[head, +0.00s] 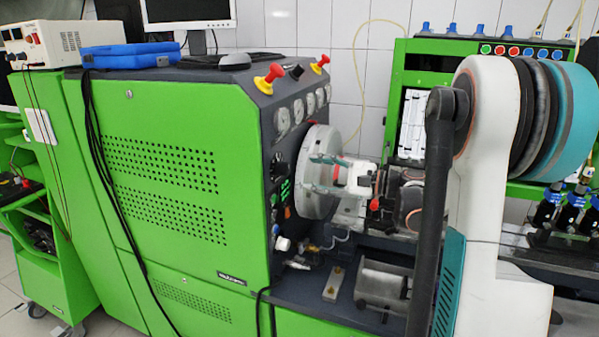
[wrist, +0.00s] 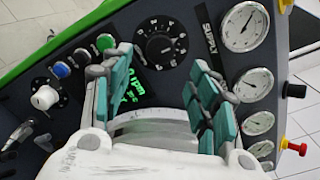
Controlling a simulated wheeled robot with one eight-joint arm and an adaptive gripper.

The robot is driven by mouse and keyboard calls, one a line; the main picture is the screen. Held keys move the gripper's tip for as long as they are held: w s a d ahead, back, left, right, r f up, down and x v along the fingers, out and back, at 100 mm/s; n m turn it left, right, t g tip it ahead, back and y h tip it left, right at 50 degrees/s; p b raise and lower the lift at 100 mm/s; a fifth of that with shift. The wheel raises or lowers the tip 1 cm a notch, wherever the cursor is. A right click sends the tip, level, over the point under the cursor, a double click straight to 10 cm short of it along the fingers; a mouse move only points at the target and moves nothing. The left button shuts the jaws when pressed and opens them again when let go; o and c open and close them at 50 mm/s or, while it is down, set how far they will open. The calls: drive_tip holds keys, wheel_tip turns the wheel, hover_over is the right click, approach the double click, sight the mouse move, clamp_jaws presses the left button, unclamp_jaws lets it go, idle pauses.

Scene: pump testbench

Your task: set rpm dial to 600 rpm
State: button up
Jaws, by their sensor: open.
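A black round dial (wrist: 160,45) with white marks around its rim is on the dark control panel, at upper middle in the wrist view. Its setting is too small to read. A green-lit display (wrist: 130,88) beside it shows what looks like 0 rpm, partly hidden by a finger. My gripper (wrist: 164,62) is open and empty, its teal-padded fingers on either side of the dial in the picture; contact cannot be told.
A white knob (wrist: 45,97), a blue button (wrist: 61,69) and a green button (wrist: 105,42) are left of the dial. Several gauges (wrist: 244,27) line the right. Red-yellow knobs (head: 269,79) stand on the panel's top. The green cabinet (head: 175,180) fills the left.

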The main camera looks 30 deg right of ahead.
drive_tip(key=v, duration=0.3)
drive_tip(key=shift+s+d, duration=0.25)
drive_tip(key=shift+s, duration=0.1)
